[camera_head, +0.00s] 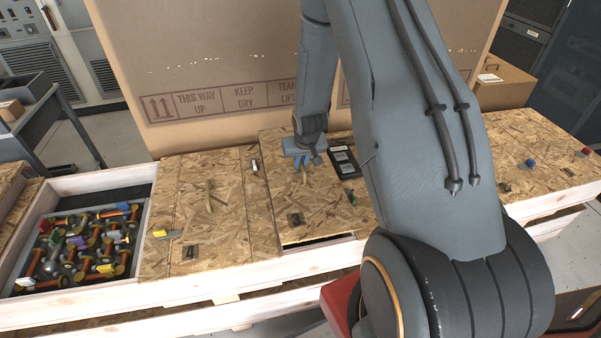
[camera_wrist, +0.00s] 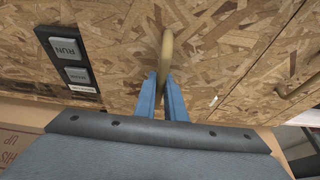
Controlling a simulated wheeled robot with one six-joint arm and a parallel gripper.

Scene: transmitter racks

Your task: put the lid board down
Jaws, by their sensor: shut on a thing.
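The lid board (camera_head: 318,218) is a flat chipboard panel over the middle of the long crate. A dark gap shows under its front edge; I cannot tell how far it is raised. In the wrist view the lid board (camera_wrist: 115,25) fills the upper middle, with a curved brass handle (camera_wrist: 167,45) on it. My gripper (camera_head: 304,166) is at the handle, and its blue fingers (camera_wrist: 160,90) are shut on it in the wrist view.
Another chipboard lid (camera_head: 225,225) with its own handle lies to the left. An open bay (camera_head: 100,190) at far left holds several colourful parts. A black button panel (camera_head: 344,162) sits near the gripper. A large cardboard box (camera_head: 215,60) stands behind.

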